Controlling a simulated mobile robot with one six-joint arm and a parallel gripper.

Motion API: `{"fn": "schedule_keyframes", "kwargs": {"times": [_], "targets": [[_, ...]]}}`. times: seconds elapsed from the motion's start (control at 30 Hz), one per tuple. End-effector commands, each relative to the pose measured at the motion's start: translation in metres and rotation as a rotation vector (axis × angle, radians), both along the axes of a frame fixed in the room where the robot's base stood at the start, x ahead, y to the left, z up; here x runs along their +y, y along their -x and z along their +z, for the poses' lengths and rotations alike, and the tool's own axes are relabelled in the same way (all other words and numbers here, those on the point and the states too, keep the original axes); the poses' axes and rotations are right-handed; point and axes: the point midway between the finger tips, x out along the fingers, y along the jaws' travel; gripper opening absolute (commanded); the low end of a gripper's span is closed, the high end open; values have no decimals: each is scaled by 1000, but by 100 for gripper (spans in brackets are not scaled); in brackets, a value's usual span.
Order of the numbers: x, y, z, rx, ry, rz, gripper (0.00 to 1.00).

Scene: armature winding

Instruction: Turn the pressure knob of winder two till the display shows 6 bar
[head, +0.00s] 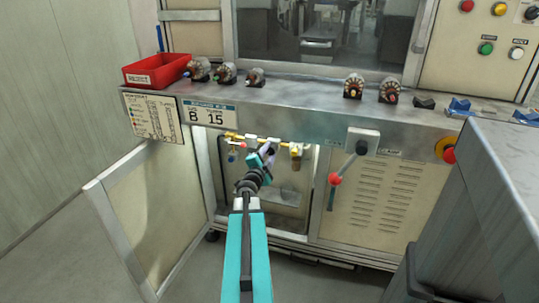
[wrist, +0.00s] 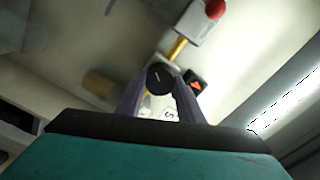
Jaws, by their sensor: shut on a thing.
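The pressure knob (wrist: 160,78) is a round black cap with a pale line on its face, seen in the wrist view. My gripper (wrist: 160,88) is shut on it, with one purple finger on each side. In the head view my gripper (head: 267,149) reaches into the open lower cabinet, and the knob cannot be made out there. A small dark display (wrist: 197,83) with a lit red figure sits just right of the knob in the wrist view. It is tilted and too small to read surely. A white dial or label is partly hidden between the fingers.
Brass fittings (head: 297,150) are beside my gripper inside the cabinet. The cabinet door (head: 150,210) stands open at left. A lever with a red ball (head: 335,179) hangs to the right. The bench above holds a red bin (head: 157,71) and several armatures.

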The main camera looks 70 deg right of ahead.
Motion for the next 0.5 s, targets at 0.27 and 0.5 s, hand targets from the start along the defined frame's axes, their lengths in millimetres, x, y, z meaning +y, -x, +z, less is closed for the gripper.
{"fn": "schedule_keyframes", "kwargs": {"times": [0.27, 0.5], "targets": [[2, 1, -4, -257, -17, -1, 12], [1, 1, -4, -429, -27, -2, 12]]}}
